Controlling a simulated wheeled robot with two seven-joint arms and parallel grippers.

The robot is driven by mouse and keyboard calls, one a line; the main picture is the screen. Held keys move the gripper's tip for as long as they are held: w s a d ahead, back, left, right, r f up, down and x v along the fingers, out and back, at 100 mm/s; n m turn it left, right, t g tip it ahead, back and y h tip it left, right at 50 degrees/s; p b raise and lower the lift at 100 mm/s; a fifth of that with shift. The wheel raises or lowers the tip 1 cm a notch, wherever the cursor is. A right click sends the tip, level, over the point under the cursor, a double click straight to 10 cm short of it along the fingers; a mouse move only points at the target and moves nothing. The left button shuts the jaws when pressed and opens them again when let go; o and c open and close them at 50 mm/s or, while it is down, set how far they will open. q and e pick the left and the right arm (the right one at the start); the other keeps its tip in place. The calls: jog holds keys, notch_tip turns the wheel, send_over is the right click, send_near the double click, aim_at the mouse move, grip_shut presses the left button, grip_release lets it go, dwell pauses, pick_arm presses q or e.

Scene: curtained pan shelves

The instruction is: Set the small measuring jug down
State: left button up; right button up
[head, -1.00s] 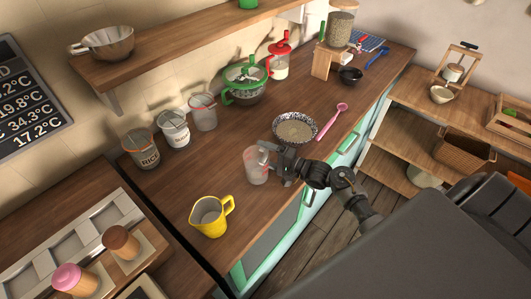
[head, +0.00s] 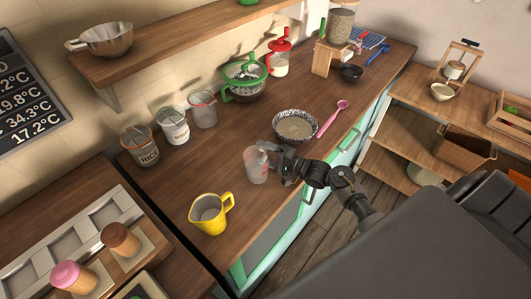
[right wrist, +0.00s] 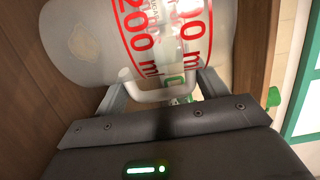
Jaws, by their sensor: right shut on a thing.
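The small measuring jug (head: 256,167) is clear with red markings. In the head view it is upright at the wooden counter (head: 170,205), near its front edge. My right gripper (head: 275,161) reaches it from the right and is shut on its handle. In the right wrist view the jug (right wrist: 165,40) fills the top, with red "200 ml" print, and its pale handle lies between the fingers of my right gripper (right wrist: 163,92). Whether the jug's base touches the counter cannot be told. My left gripper is not in view.
A yellow jug (head: 210,214) stands to the left and nearer. A patterned bowl (head: 295,126) and a pink spoon (head: 333,118) lie behind. Several jars, including the rice jar (head: 140,147), and a green-rimmed colander (head: 243,80) stand along the wall. Counter left of the jug is clear.

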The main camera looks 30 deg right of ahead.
jog(key=o, duration=1.4)
jog(key=shift+o, duration=0.7)
jog(key=shift+s, duration=0.1)
jog(key=shift+f, duration=0.15)
jog(key=shift+s+f, duration=0.15)
jog(key=shift+s, duration=0.05)
jog(key=b+v, duration=0.2)
jog(key=v, duration=0.6)
jog(key=shift+s+d, duration=0.25)
jog(key=shift+s, duration=0.05)
jog(key=shift+b+v, duration=0.3)
jog(key=shift+v, duration=0.5)
